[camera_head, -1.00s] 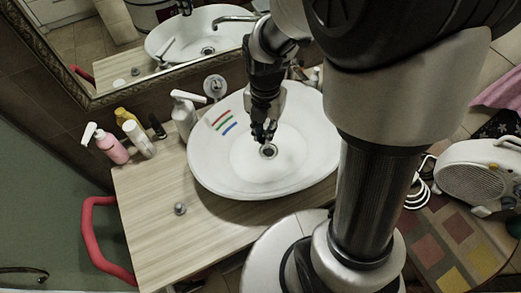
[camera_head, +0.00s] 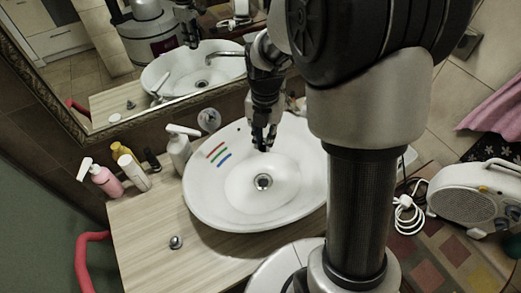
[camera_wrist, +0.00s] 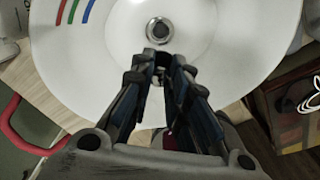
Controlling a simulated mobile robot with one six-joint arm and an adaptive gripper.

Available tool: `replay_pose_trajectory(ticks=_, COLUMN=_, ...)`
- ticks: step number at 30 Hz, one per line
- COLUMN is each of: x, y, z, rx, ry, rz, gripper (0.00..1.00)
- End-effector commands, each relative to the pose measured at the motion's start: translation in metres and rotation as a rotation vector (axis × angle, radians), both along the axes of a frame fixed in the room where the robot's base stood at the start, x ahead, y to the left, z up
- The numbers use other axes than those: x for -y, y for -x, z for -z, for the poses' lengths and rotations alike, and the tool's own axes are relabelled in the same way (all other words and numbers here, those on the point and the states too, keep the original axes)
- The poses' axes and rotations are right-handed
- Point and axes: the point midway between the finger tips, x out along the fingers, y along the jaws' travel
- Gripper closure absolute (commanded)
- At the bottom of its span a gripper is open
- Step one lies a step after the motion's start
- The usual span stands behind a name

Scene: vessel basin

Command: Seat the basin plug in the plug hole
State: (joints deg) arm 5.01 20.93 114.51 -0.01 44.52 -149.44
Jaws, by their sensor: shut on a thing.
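The plug hole (camera_head: 263,182) is a metal ring with a dark centre in the floor of the white oval basin (camera_head: 225,215). It also shows in the wrist view (camera_wrist: 158,31), just beyond my fingertips. My gripper (camera_head: 263,146) points down over the basin, behind the hole in the head view and apart from it. In the wrist view its fingers (camera_wrist: 162,60) close on a small dark thing, apparently the basin plug, mostly hidden between the tips. A small silver knob-like piece (camera_head: 176,242) stands on the wooden counter, left of the basin.
A white pump bottle (camera_head: 180,152) stands close behind the basin's left rim. Pink (camera_head: 103,180), yellow and white bottles stand further left. A mirror (camera_head: 150,75) rises behind. A red rail (camera_head: 84,262) is at the counter's left end.

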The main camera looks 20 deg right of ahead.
Motion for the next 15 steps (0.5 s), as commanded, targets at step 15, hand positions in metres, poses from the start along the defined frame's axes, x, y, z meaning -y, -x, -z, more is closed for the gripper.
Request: replay_pose_trajectory(ticks=15, x=0.000, y=0.001, z=0.053, rx=-0.001, ry=0.000, rz=0.000, gripper=1.00)
